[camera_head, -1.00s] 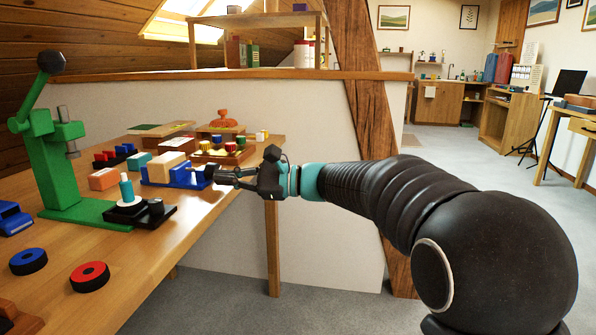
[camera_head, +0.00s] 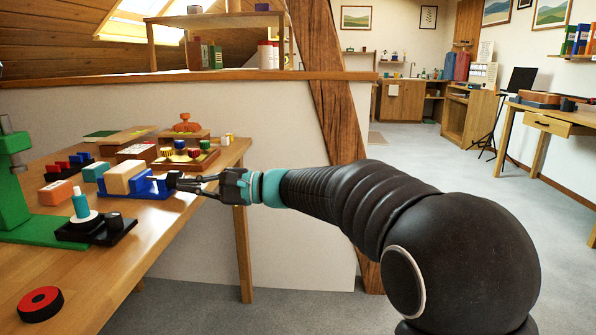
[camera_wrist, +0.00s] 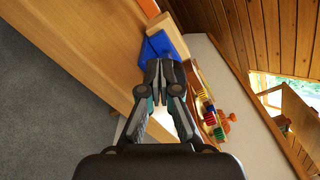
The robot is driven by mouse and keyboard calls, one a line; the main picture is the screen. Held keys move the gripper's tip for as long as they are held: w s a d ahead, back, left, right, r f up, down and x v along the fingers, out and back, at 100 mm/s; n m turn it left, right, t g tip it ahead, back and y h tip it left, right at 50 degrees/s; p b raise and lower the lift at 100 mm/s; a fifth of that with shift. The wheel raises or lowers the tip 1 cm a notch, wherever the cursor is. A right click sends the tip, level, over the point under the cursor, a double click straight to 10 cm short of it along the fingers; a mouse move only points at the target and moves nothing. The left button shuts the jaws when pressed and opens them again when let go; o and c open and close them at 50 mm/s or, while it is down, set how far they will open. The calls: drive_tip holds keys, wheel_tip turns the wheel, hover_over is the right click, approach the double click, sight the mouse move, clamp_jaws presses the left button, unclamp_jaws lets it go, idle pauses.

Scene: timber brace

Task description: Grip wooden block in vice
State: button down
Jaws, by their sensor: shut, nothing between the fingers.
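The wooden block (camera_head: 124,176) is pale and sits in the blue vice (camera_head: 150,188) near the table's right edge. Blue shows on both sides of the block; I cannot tell whether the vice jaws press on it. A dark screw end (camera_head: 173,179) sticks out of the vice's right side. My gripper (camera_head: 181,183) is shut and empty, its fingertips at or close to this screw end. In the wrist view, the shut fingertips (camera_wrist: 160,68) lie just in front of the blue vice (camera_wrist: 155,48), hiding the screw end. The block (camera_wrist: 160,23) shows beyond it.
Behind the vice stands a wooden tray (camera_head: 186,161) with coloured pegs. An orange block (camera_head: 56,192), a black base with a teal peg (camera_head: 82,206) and a green press (camera_head: 14,185) stand left. Floor is clear right of the table.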

drive_tip(key=shift+a+f, duration=0.1)
drive_tip(key=shift+a, duration=1)
drive_tip(key=shift+w+d, duration=0.1)
drive_tip(key=shift+w, duration=0.15)
drive_tip(key=shift+w+r, duration=0.15)
drive_tip(key=shift+r, duration=0.25)
drive_tip(key=shift+w+r, duration=0.1)
drive_tip(key=shift+r, duration=0.2)
drive_tip(key=shift+w+d+r, duration=0.1)
drive_tip(key=shift+w+r, duration=0.1)
drive_tip(key=shift+r, duration=0.1)
drive_tip(key=shift+w+r, duration=0.15)
drive_tip(key=shift+w, duration=0.1)
drive_tip(key=shift+s+r, duration=0.15)
drive_tip(key=shift+r, duration=0.15)
idle(0.3)
